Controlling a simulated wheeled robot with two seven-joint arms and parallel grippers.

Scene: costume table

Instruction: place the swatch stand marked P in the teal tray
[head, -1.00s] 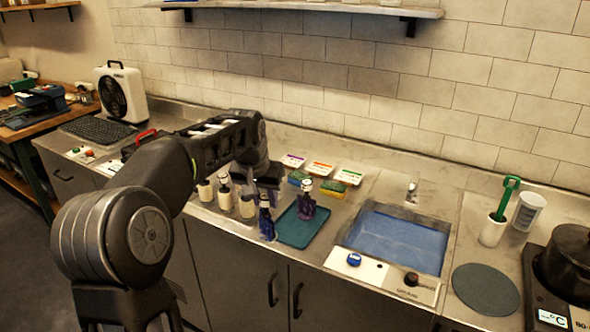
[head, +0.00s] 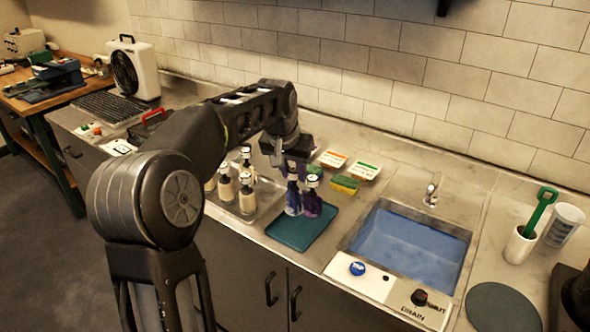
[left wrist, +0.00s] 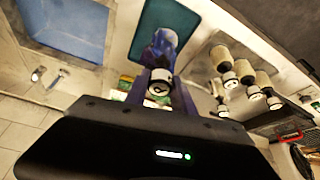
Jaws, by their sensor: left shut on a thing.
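My left gripper (head: 292,166) is shut on a dark blue swatch stand (head: 293,196) with a white top, upright at the back left part of the teal tray (head: 290,235). I cannot tell whether its base touches the tray. A purple swatch stand (head: 312,203) stands in the tray close to its right. In the left wrist view the held stand's white top (left wrist: 160,88) is between the fingers, with the other stand behind it and the teal tray (left wrist: 190,22) beyond. No letter is readable on either stand. My right gripper is not in view.
Several cream stands (head: 247,200) with white tops stand in a metal tray left of the teal tray. Sponges (head: 344,184) and labelled cards (head: 333,159) lie behind. A blue-filled sink (head: 410,245) is to the right. The teal tray's front is clear.

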